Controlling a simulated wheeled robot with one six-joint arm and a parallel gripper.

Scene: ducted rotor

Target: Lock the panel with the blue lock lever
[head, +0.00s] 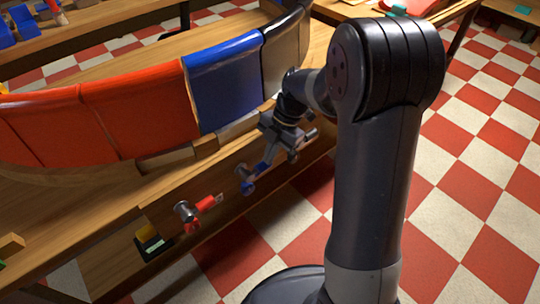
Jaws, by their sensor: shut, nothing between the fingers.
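The blue lock lever (248,184) is on the front face of the wooden bench, below the curved row of panels. It has a grey metal pivot, and its blue arm slants up and right toward my gripper. The blue panel (224,84) stands in the row above, between a red panel and a black panel. My gripper (290,150) is shut and empty, just right of and above the lever's upper end. It overlaps the lever there, and I cannot tell whether they touch.
A red lever (205,204) is mounted on the same bench front (165,208), to the left. A small dark box with a yellow part (150,240) is lower left. Red panels (135,110) fill the row's left. The checkered floor (470,170) at right is open.

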